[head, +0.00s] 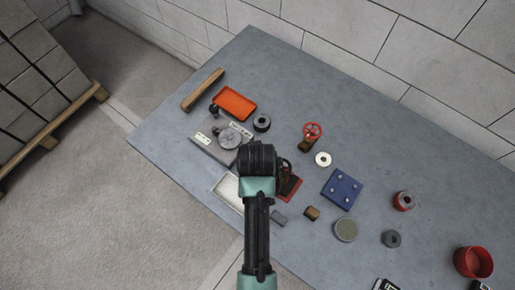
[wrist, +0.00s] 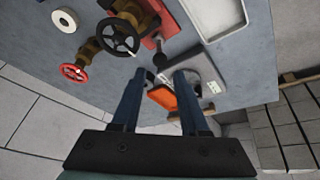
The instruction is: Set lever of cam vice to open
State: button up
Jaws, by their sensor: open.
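The cam vice (head: 205,149) is a grey plate with a round disc, small pale labels and a dark knob (head: 214,109) at its far edge. In the wrist view the grey vice (wrist: 207,78) lies beyond and right of the fingertips. My gripper (wrist: 159,77) is open, with nothing between its fingers. A dark round knob shows between the fingertips there; I cannot tell whether the gripper touches it. In the head view my dark wrist is right of the vice and hides the fingers. The label text is too small to read.
An orange tray (head: 234,104) and a wooden bar (head: 202,90) lie beyond the vice. A white tray (head: 228,187) is nearer. A valve with a red wheel (head: 312,131) and a blue plate (head: 342,189) are to the right. Several small parts stand farther right.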

jog(key=x, duration=1.1)
jog(key=shift+w+f, duration=0.1)
jog(key=shift+f, duration=0.2)
grip_shut()
dwell(1.1)
